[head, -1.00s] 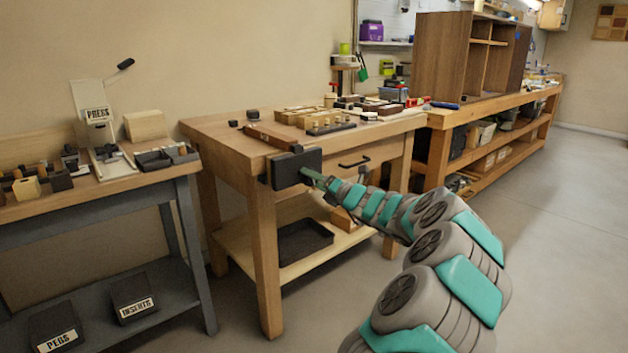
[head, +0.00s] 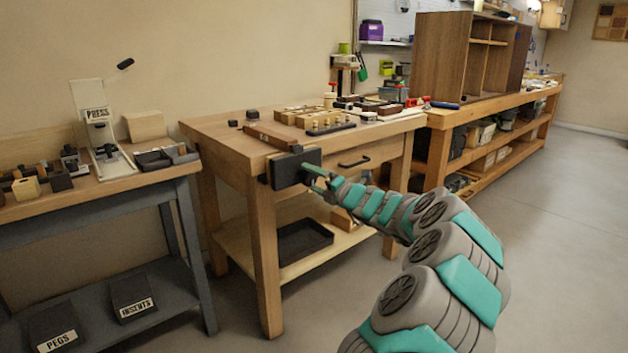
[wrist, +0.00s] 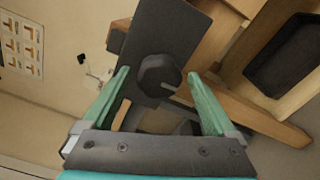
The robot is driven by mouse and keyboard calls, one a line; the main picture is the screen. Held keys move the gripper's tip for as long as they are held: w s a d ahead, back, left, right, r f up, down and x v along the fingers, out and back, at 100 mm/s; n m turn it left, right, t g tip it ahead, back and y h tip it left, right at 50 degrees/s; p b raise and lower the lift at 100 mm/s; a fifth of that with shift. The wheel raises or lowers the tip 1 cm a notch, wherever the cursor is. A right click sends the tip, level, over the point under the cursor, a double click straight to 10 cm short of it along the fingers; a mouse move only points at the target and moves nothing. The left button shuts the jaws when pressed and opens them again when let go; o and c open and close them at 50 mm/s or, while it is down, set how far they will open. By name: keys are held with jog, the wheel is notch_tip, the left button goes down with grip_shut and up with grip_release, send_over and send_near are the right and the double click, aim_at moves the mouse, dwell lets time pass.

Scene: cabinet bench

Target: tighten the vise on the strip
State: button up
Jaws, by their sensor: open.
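The vise (head: 289,168) is a dark block on the front of the wooden bench, near its left corner. In the wrist view its dark front plate (wrist: 178,30) carries a round dark hub (wrist: 158,72) with a short bar at its lower right. My gripper (head: 315,174) is in front of the vise. In the wrist view its two green fingers (wrist: 159,78) are open, one on each side of the hub; I cannot tell whether they touch it. A brown strip-like piece (head: 268,138) lies on the bench top behind the vise. Whether the jaws hold a strip is hidden.
The wooden bench (head: 225,143) carries several blocks and a dark peg rail (head: 331,129). A drawer handle (head: 354,162) is right of the vise, and a black tray (head: 303,241) sits on the lower shelf. A grey bench with a press (head: 104,140) stands left. Open floor lies right.

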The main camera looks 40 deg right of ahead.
jog(key=s, duration=0.7)
jog(key=shift+d, duration=0.2)
dwell(0.4)
jog(key=shift+w+a+n+b, duration=0.1)
jog(key=shift+w+n+b, duration=0.95)
jog(key=shift+n, duration=1.8)
jog(key=shift+w+a+n+b, duration=0.1)
jog(key=shift+w+n+b, duration=0.9)
jog(key=shift+n, duration=1.9)
jog(key=shift+w+a+n+b, duration=0.1)
jog(key=shift+w+n+b, duration=0.5)
jog(key=shift+w+n, duration=1.55)
jog(key=shift+s+n, duration=0.7)
jog(key=shift+c, duration=0.4)
